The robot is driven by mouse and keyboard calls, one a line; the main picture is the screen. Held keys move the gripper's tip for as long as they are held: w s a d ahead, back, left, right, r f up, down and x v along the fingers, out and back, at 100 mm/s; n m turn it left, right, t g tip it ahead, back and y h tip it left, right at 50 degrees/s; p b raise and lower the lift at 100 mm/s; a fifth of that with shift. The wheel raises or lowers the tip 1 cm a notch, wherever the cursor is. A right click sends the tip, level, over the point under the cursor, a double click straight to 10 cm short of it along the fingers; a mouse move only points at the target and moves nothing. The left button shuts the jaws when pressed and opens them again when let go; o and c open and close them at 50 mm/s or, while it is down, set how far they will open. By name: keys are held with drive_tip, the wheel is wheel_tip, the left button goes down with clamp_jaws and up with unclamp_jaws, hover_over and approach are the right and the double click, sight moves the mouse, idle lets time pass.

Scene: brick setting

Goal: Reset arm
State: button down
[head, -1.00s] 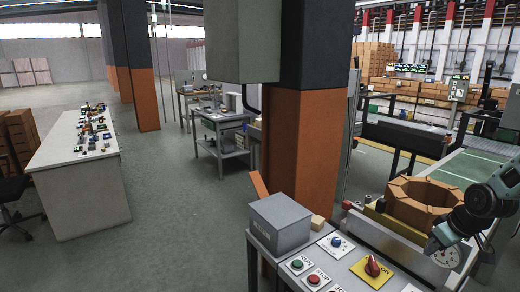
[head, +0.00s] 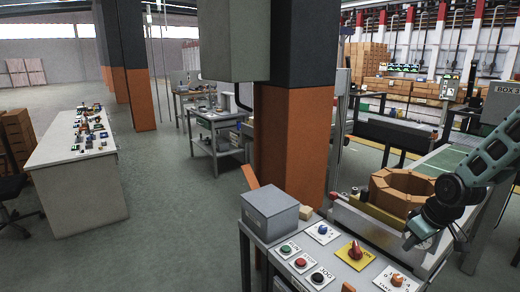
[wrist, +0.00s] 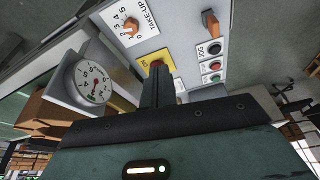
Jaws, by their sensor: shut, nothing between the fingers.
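My gripper (head: 408,243) is at the lower right of the head view, held above the right end of the grey control panel (head: 328,272). In the wrist view my gripper (wrist: 156,72) shows its dark fingers pressed together, with nothing visible between them. Beyond the fingertips is the red switch on its yellow plate (wrist: 146,57). The orange take-up knob (wrist: 131,27) is to the left of the fingers. In the head view the red switch (head: 355,250) stands left of my gripper, apart from it.
A round gauge (wrist: 91,84) is close to my gripper in the wrist view. A ring of orange-brown blocks (head: 402,190) sits behind my gripper by the green conveyor (head: 443,159). A grey box (head: 270,213) and an orange pillar (head: 292,150) stand left.

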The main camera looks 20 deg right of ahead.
drive_tip(key=a+r+n+g, duration=0.1)
drive_tip(key=a+r+n, duration=0.15)
drive_tip(key=a, duration=0.95)
drive_tip(key=a+r+n+g, duration=0.1)
drive_tip(key=a+r, duration=0.2)
drive_tip(key=a, duration=0.8)
drive_tip(key=s+a+r+n, duration=0.1)
drive_tip(key=s+a+r, duration=0.1)
drive_tip(key=s+a, duration=0.6)
drive_tip(key=s+a+r+n+g+b, duration=0.1)
drive_tip(key=s+a+r, duration=0.2)
drive_tip(key=s+a, duration=0.6)
drive_tip(key=shift+s+a+r+n+g, duration=0.15)
drive_tip(key=shift+s+r+n+g, duration=0.1)
drive_tip(key=shift+s+n+g, duration=0.1)
